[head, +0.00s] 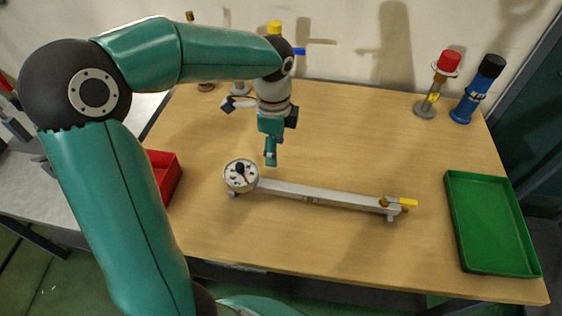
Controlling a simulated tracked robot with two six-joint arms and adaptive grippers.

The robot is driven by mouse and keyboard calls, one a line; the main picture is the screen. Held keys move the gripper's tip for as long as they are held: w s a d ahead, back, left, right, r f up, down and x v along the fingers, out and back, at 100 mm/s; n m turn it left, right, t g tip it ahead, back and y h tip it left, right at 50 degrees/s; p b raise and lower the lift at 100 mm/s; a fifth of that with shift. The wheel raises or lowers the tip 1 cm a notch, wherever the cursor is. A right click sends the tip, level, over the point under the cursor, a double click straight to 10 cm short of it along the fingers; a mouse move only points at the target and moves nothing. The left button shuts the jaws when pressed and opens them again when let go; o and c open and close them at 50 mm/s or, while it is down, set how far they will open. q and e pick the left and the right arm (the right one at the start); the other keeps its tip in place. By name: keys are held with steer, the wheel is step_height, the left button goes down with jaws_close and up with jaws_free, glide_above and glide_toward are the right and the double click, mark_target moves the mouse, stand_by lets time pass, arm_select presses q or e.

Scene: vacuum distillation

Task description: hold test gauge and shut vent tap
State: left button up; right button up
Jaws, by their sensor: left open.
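The test gauge (241,175) has a round white dial with a dark centre. It sits at the left end of a grey metal bar (325,196) on the wooden table. The vent tap (402,202) with a yellow lever is at the bar's right end; the lever points right, roughly along the bar. My left gripper (270,160) points down, just above and to the right of the gauge as seen here, and is open and empty. Its fingers overlap in this view. I cannot see my right gripper.
A green tray (497,222) lies at the table's right edge. A red bin (163,174) is at the left, partly behind my arm. A red-topped stand (445,78) and a blue, black-capped piece (480,90) stand at the back right. The middle right is clear.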

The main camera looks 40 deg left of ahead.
mark_target(275, 185)
arm_select(q)
step_height(275, 185, down, 16)
steer(key=shift+s+f, duration=0.1)
stand_by(0.4)
jaws_close()
stand_by(0.3)
